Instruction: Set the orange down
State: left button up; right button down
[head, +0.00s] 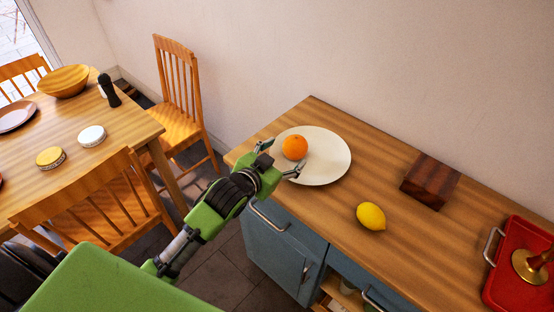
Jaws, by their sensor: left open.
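The orange (294,147) rests on the left part of a cream round plate (328,165) on the wooden countertop. My left gripper (280,159) is open at the plate's left edge, its fingers spread on the near side of the orange. One fingertip shows left of the orange and the other below it. I cannot tell whether either finger touches the orange. My right gripper is not in view.
A lemon (371,216) and a dark wooden block (430,181) lie right of the plate. A red tray (522,270) with a brass-coloured object stands at the far right. A dining table (113,133) with chairs is at left. Bare counter lies between plate and block.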

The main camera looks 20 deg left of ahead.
pick_arm(q)
jog(key=shift+v, duration=2.15)
